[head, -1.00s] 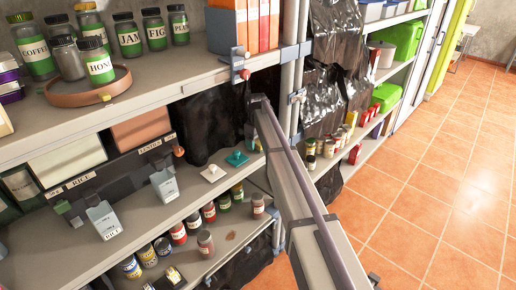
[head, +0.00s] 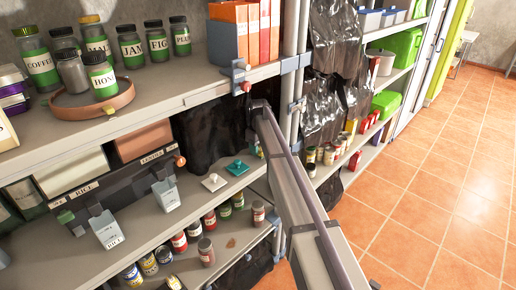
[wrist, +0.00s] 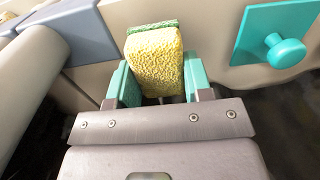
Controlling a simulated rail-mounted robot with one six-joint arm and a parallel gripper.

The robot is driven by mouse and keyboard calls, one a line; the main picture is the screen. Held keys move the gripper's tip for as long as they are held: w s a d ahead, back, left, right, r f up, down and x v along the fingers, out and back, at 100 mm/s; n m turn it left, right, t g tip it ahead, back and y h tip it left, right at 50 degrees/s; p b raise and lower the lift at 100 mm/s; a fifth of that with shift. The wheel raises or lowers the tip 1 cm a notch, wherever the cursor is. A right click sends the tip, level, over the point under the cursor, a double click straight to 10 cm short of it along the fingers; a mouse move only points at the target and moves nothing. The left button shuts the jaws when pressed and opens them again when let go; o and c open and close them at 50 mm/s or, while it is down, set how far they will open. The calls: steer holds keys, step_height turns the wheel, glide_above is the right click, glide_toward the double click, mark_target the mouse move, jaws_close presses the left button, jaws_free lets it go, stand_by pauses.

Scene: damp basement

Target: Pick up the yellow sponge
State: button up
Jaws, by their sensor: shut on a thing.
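The yellow sponge (wrist: 154,65) has a green layer along its far edge and stands between my gripper's teal fingers in the wrist view. My gripper (wrist: 156,80) is shut on it, one finger on each side. In the head view my arm reaches toward the shelf, and its links largely hide my gripper and the sponge.
A teal knobbed lid (head: 237,168) and a white one (head: 214,182) lie on the middle shelf; the teal lid (wrist: 280,36) is right of the sponge. Shelf posts (head: 291,112) and black plastic sheeting (head: 334,105) are close to my arm. The tiled floor (head: 430,205) is open.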

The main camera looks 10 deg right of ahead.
step_height(320, 180, up, 6)
steer(key=p, duration=0.4)
steer(key=shift+f, duration=0.25)
steer(key=shift+s+d+r+p, duration=0.15)
steer(key=shift+s+p, duration=0.1)
steer(key=shift+p, duration=0.1)
steer(key=s+d, duration=1.1)
steer(key=s, duration=0.4)
steer(key=shift+s+f+b, duration=0.25)
steer(key=shift+f+b, duration=0.05)
